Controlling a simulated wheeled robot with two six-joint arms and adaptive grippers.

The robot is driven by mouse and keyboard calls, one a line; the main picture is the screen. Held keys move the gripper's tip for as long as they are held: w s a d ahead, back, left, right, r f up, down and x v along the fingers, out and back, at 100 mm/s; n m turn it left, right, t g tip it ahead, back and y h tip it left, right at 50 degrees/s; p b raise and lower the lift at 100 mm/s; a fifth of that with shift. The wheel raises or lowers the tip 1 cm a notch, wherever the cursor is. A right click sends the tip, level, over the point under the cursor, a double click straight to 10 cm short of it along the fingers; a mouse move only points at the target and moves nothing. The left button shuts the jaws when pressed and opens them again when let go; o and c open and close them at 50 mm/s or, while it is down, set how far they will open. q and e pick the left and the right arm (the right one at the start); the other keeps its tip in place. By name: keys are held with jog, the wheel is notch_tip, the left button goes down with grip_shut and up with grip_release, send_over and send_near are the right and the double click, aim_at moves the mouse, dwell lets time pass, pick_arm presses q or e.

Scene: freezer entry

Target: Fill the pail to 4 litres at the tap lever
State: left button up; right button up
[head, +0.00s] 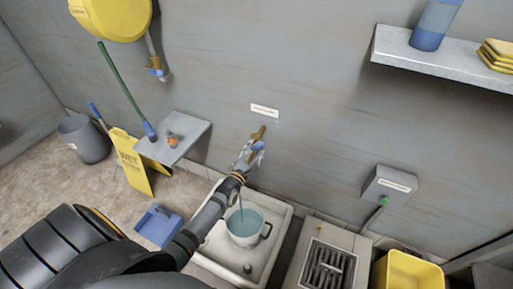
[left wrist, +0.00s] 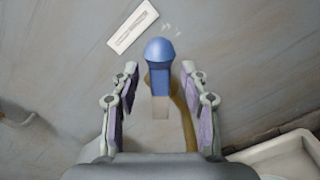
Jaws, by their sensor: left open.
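The tap (head: 260,131) is brass, on the grey wall under a small white label. Its blue lever (left wrist: 160,70) stands between the fingers of my left gripper (left wrist: 159,78) in the left wrist view. Those fingers are open, with a gap on each side of the lever. In the head view the left gripper (head: 250,153) covers part of the tap. The white pail (head: 245,238) stands upright in the basin below and holds blue-green water. A thin stream seems to fall into it beside my arm. Marks inside the pail cannot be read. My right gripper is out of view.
The pail stands in a pale basin (head: 278,222). A small metal shelf (head: 190,131) is left of the tap, above a yellow wet-floor sign (head: 131,160). A drain grate (head: 328,266) and yellow bin (head: 408,272) lie to the right. Wall around the tap is clear.

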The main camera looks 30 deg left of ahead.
pick_arm(q)
jog(key=shift+w+a, duration=0.1)
jog(key=shift+w, duration=0.95)
grip_shut()
